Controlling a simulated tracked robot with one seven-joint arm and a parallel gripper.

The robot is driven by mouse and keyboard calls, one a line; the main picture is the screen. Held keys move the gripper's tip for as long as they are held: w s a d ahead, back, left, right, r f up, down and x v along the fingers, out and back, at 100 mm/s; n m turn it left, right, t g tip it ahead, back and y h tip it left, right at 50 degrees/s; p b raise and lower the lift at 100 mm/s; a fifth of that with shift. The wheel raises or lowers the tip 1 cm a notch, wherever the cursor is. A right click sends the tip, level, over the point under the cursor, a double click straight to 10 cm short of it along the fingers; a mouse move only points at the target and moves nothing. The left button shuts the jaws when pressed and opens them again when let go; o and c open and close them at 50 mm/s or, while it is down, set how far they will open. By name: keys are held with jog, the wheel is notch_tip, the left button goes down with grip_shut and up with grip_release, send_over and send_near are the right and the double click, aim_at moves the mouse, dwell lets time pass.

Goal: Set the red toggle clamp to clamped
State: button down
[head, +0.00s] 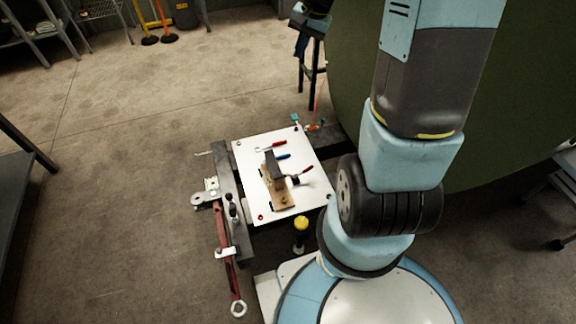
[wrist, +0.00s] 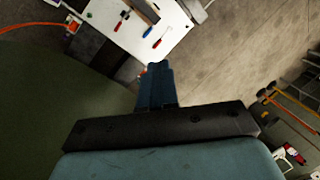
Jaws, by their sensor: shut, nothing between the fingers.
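A white board (head: 250,200) lies on a low dark stand. A narrow block (head: 277,188) with a tan wooden base and dark top sits on it. A red handle (head: 307,169) with a small metal part juts out at the block's right side; it looks like the red toggle clamp, but its state is too small to tell. That handle also shows in the wrist view (wrist: 117,26). My gripper (wrist: 158,66) is shut and empty, pointing toward the board and apart from it.
A red-handled tool (head: 278,144) and a blue-handled tool (head: 283,157) lie on the board beyond the block. A long red bar (head: 228,262) hangs off the stand's left side. A yellow-topped post (head: 301,223) stands at the front. A large green curved panel (head: 350,75) is behind my arm.

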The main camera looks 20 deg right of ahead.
jog(key=w+d+f+m+y, duration=0.1)
jog(key=w+f, duration=0.1)
jog(key=f, duration=0.4)
jog(key=w+d+f+m, duration=0.2)
jog(key=f, duration=0.3)
jog(key=m+g+y, duration=0.2)
jog(key=m+y, duration=0.1)
jog(key=m, duration=0.5)
send_near(289, 174)
jog(key=a+f, duration=0.1)
jog(key=a, duration=0.1)
jog(key=a+f, duration=0.2)
jog(key=shift+s+a+f, duration=0.1)
jog(key=shift+f, duration=0.1)
jog(key=shift+a+f, duration=0.5)
jog(key=shift+d+h, duration=0.1)
jog(key=shift+h, duration=0.2)
